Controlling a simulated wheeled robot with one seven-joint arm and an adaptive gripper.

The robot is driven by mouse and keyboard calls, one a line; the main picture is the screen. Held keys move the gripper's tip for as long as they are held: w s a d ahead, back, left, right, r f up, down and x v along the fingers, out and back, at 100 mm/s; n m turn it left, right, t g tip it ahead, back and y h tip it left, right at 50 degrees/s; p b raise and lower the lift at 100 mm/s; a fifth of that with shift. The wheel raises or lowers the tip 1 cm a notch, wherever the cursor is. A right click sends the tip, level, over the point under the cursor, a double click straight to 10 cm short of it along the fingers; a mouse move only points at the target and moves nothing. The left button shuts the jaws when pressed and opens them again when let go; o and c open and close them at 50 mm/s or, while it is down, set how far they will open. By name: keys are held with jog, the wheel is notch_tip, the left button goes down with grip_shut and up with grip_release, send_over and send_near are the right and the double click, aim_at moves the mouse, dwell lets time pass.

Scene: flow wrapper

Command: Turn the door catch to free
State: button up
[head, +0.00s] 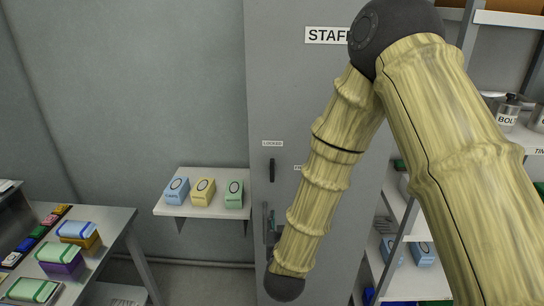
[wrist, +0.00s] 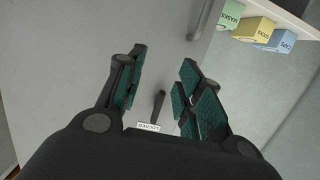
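The door catch (head: 271,170) is a small dark lever standing upright on the grey staff door (head: 285,90), just below a "LOCKED" label (head: 272,143). A second label (head: 298,168), partly hidden by my arm, sits to its right. In the wrist view the catch (wrist: 158,104) shows between and beyond the fingers, with the "LOCKED" label (wrist: 148,127) upside down near the palm. My gripper (wrist: 163,85) is open and empty, its teal-padded fingers apart on either side of the catch in that view. I see no clear contact. In the head view my arm largely hides the gripper.
A grey bar handle (wrist: 201,20) is on the door. A wall shelf (head: 200,209) with blue, yellow and green boxes stands left of the door. A table (head: 100,240) with boxes is at far left, and a stocked rack (head: 420,285) is at right.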

aim_at(272, 170)
jog(key=w+a+r+t+p, duration=0.1)
jog(key=w+a+r+t, duration=0.15)
jog(key=r, duration=0.85)
jog(key=shift+h, duration=0.3)
jog(key=w+p, duration=0.1)
jog(key=w, duration=0.1)
jog(key=w+p, duration=0.2)
jog(key=w, duration=0.1)
jog(key=w+p, duration=0.1)
jog(key=w, duration=0.2)
jog(key=shift+w+a+f, duration=0.1)
jog(key=shift+a+f, duration=0.1)
jog(key=shift+a, duration=0.2)
jog(key=shift+w+f+p, duration=0.1)
jog(key=shift+w+p, duration=0.3)
jog(key=shift+w, duration=0.35)
grip_shut()
